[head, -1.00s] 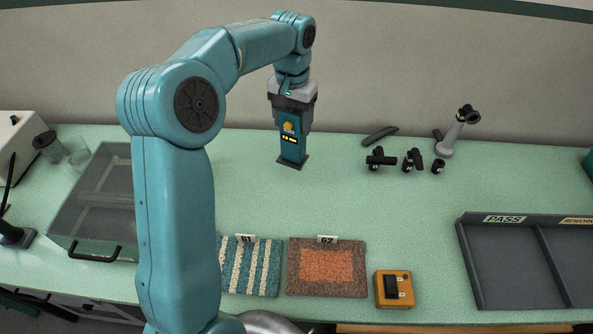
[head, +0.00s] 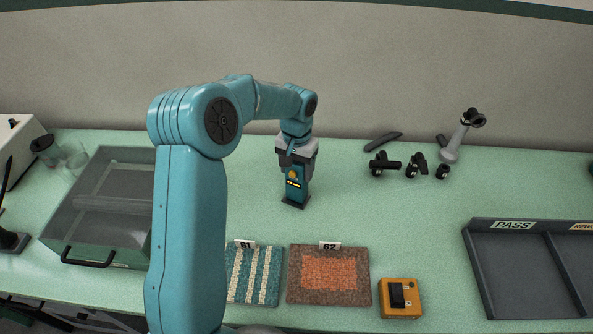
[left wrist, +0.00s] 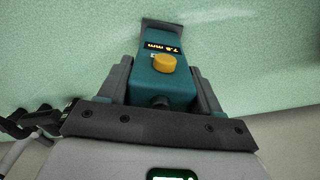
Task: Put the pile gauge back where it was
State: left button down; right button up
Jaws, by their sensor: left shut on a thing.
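The pile gauge (head: 294,190) is a teal upright device with a yellow knob, a small lit display and a dark foot. My left gripper (head: 297,160) is shut on its upper body and holds it upright over the middle of the green bench, behind the carpet samples. I cannot tell whether its foot touches the bench. In the left wrist view the gauge (left wrist: 160,85) sits between the grey fingers (left wrist: 160,92), and its display reads about 7.8 mm. My right gripper is not in view.
Striped sample 61 (head: 253,276) and orange-centred sample 62 (head: 328,277) lie in front. An orange box (head: 400,298) is right of them, then a grey PASS tray (head: 480,262). A clear-topped case (head: 75,228) is left. Several black fittings (head: 384,165) stand behind right. Bench around the gauge is clear.

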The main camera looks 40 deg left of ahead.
pick_arm(q)
jog(key=shift+d+r, duration=0.1)
jog(key=shift+s, duration=0.1)
jog(key=shift+c, duration=1)
grip_release()
jog(key=shift+f, duration=0.2)
